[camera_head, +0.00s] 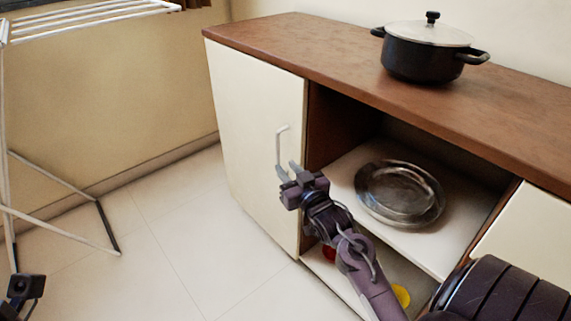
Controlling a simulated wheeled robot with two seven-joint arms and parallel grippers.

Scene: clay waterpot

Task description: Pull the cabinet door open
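The cream cabinet door (247,125) at the left end of the brown-topped cabinet looks shut, flush with the front. Its pale upright handle (279,146) is near the door's right edge. My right gripper (288,169) is at the handle's lower end, with its two fingertips a little apart. Whether the fingers touch the handle or only stand beside it cannot be told, and the handle's lower end is partly hidden. My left gripper (24,288) shows dark and small in the bottom left corner, far from the door; its fingers are unclear.
A black lidded pot (424,60) stands on the cabinet top (300,45). A glass dish (400,194) lies on the open middle shelf; red and yellow items (401,295) are below. A white drying rack (60,213) stands at left. The tiled floor before the door is clear.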

